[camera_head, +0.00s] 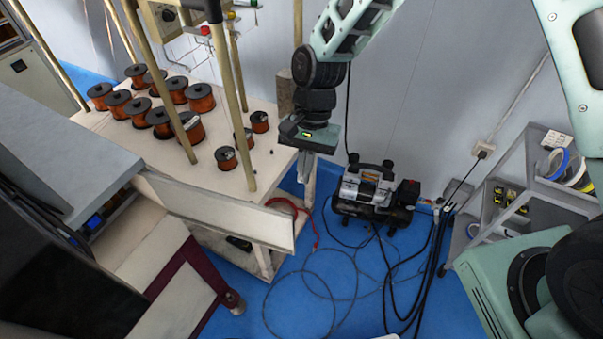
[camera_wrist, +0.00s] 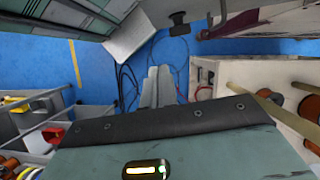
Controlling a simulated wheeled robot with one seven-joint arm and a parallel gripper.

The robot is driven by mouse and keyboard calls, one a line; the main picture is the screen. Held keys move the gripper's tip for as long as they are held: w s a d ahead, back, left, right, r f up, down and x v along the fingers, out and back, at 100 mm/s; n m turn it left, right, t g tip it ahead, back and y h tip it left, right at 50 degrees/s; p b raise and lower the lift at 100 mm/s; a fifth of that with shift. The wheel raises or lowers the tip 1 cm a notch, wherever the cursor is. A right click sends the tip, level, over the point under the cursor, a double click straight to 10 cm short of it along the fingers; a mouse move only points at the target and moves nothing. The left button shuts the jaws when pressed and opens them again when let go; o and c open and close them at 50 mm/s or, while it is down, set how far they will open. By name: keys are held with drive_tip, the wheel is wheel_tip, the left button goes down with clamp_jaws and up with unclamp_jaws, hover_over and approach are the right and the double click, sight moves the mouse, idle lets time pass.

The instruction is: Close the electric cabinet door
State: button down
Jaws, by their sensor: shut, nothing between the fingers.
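My gripper (camera_head: 306,168) hangs pointing down in the head view, right of the spool table and in front of the grey wall. Its two fingers are together and empty; they also show in the wrist view (camera_wrist: 158,82) above the floor. No electric cabinet door can be named with certainty. A beige cabinet (camera_head: 38,78) with a small black fitting stands at the upper left, cut off by the picture edge. A pale upright panel (camera_head: 222,212) stands along the table's near side, left of and below my gripper; I cannot tell whether it is a door.
The table (camera_head: 222,177) carries several copper wire spools (camera_head: 190,127) and tall posts. A compressor (camera_head: 373,192) stands right of my gripper. Cables and hoses (camera_head: 330,285) lie on the blue floor. A grey shelf (camera_head: 520,205) is at the right. A grey-topped unit (camera_head: 55,135) fills the left.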

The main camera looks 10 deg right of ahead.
drive_tip(key=s+a+f+b, duration=0.3)
drive_tip(key=s+f+b, duration=0.2)
drive_tip(key=s+f, duration=0.1)
drive_tip(key=shift+f, duration=0.6)
drive_tip(key=shift+f, duration=0.1)
